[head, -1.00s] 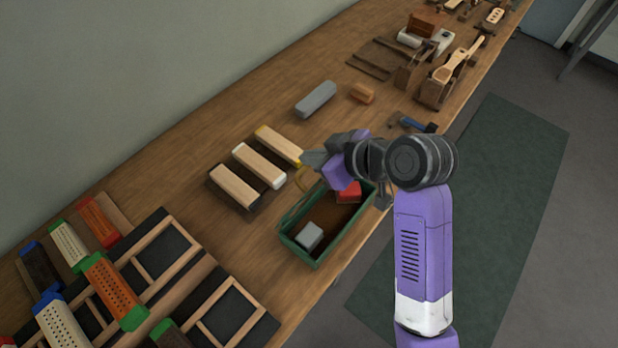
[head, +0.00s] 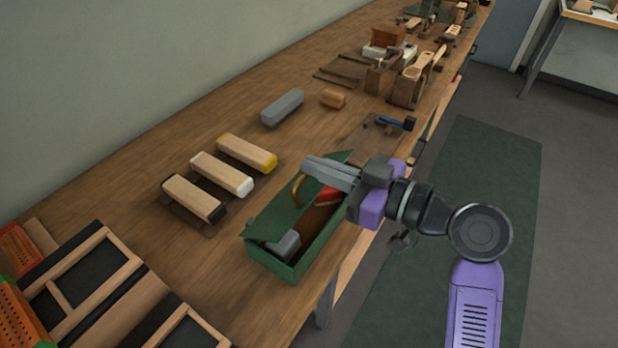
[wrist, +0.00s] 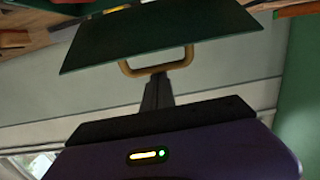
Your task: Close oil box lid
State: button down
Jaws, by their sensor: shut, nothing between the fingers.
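The green oil box (head: 290,270) stands near the front edge of the bench. Its dark green lid (head: 270,215) is tilted up along the box's far side, leaving the near side open. A tan loop handle shows on the lid in the wrist view (wrist: 156,68), under the lid panel (wrist: 160,35). My gripper (head: 308,165) is shut and empty, its fingers reaching over the box beside the lid. In the wrist view its finger tips (wrist: 157,82) lie close to the handle; I cannot tell whether they touch. A grey block (head: 284,245) and a red item (head: 326,195) are inside the box.
Three wood-topped blocks, with a black (head: 194,198), a white (head: 222,174) and a yellow (head: 247,153) end, lie left of the box. A grey bar (head: 283,107) and a blue-handled hammer (head: 395,122) lie behind. Framed trays (head: 90,280) fill the front left.

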aim_at(321, 190)
jog(key=s+d+f+t+y+b, duration=0.1)
jog(key=f+b, duration=0.1)
jog(key=b, duration=0.5)
jog(key=s+d+f+t+y+b, duration=0.1)
jog(key=f+y+b, duration=0.1)
jog(key=b, duration=0.5)
jog(key=s+d+f+t+y+b, duration=0.1)
jog(key=f+b, duration=0.1)
jog(key=b, duration=0.5)
jog(key=shift+d+f+t+y, duration=0.3)
jog(key=shift+d+f, duration=0.05)
jog(key=shift+f, duration=0.05)
jog(key=b, duration=0.1)
jog(key=f+b, duration=0.1)
jog(key=b, duration=0.1)
jog(key=shift+s+d, duration=0.15)
jog(key=shift+d, duration=0.05)
jog(key=shift+f+b, duration=0.2)
jog(key=shift+b, duration=0.15)
